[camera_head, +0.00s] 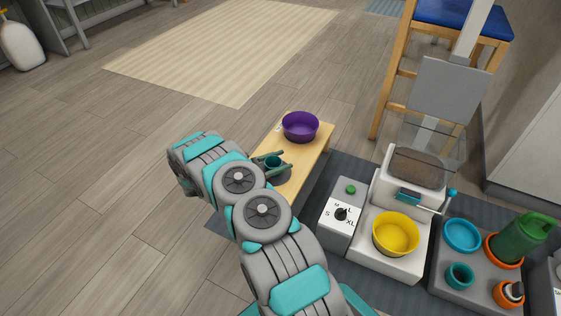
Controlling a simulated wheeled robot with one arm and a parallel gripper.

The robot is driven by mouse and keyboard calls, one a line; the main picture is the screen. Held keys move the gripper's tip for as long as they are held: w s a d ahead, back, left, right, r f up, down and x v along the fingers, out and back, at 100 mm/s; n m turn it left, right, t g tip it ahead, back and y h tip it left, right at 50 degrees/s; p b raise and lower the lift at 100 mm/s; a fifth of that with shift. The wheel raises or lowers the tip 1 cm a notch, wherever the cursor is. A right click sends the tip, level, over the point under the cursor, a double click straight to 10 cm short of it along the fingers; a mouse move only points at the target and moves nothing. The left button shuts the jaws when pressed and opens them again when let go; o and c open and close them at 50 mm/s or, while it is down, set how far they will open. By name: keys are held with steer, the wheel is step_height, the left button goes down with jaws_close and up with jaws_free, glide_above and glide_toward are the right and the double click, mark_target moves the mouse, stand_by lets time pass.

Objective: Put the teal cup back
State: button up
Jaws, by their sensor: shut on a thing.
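My gripper (275,161) is over the light wooden bench, shut on a small dark teal cup (272,163). The cup is small in view, and I cannot tell whether it touches the bench top. My arm hides part of the bench around it. A teal round cup-like piece (460,275) is on the grey base at the right; I cannot tell whether it is a separate cup or a holder. A blue-teal round dish (462,235) is just behind it.
A purple bowl (300,127) stands on the bench (309,159) beyond my gripper. A yellow bowl (396,233) sits under the white dispenser (411,188). A dial box (341,213) stands between bench and dispenser.

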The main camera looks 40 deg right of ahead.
steer(key=shift+f, duration=0.15)
steer(key=o, duration=1.5)
steer(key=shift+c, duration=0.2)
